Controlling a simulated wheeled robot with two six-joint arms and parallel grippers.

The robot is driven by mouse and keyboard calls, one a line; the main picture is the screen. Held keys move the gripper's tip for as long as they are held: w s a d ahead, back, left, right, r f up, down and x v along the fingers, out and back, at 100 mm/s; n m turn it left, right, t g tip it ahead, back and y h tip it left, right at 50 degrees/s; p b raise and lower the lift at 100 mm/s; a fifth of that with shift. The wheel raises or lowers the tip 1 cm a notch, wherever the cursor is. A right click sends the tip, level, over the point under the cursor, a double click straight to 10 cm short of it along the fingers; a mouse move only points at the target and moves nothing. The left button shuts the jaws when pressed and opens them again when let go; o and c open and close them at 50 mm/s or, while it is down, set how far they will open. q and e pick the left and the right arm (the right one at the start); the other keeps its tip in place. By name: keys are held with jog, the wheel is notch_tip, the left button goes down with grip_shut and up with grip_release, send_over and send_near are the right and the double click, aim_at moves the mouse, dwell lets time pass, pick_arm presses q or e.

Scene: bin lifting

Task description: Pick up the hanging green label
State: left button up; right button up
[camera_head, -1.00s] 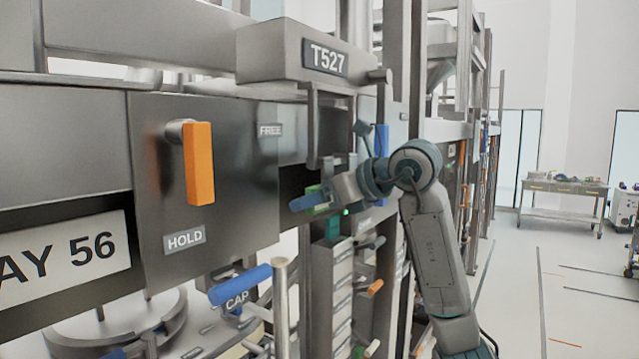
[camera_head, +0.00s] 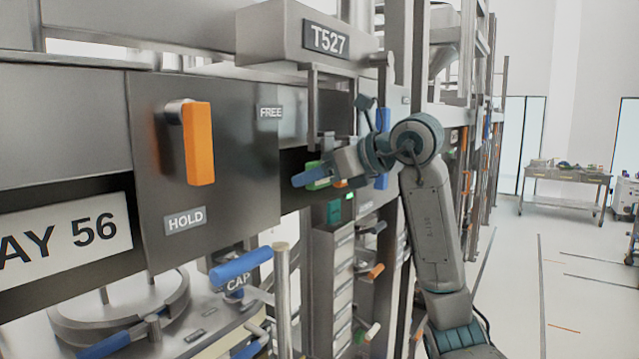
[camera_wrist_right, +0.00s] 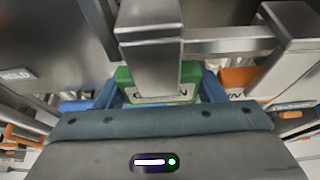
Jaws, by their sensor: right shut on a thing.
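The green label (camera_head: 318,173) is under the T527 beam, between the blue fingers of my right gripper (camera_head: 312,177). In the right wrist view the green label (camera_wrist_right: 189,78) sits between the fingers of my right gripper (camera_wrist_right: 160,92). A metal bracket in front hides its middle, and its lettering is mostly covered. My right gripper is shut on the label. My left gripper is not in view.
The metal beam marked T527 (camera_head: 290,28) and its bracket stand right above the gripper. A panel with an orange handle (camera_head: 198,143) is to the left. A teal box (camera_head: 341,209) with a green light is just below. Open floor lies to the right.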

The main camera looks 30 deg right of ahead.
jog(key=s+d+b, duration=0.3)
jog(key=s, duration=0.5)
jog(key=s+d+r+b, duration=0.1)
jog(key=s+d+b, duration=0.2)
jog(key=s, duration=0.5)
jog(key=shift+s+d+b, duration=0.3)
jog(key=shift+d+b, duration=0.1)
jog(key=shift+b, duration=0.3)
jog(key=s+d+b, duration=0.2)
jog(key=s, duration=0.4)
jog(key=shift+s+d, duration=0.3)
jog(key=shift+d, duration=0.05)
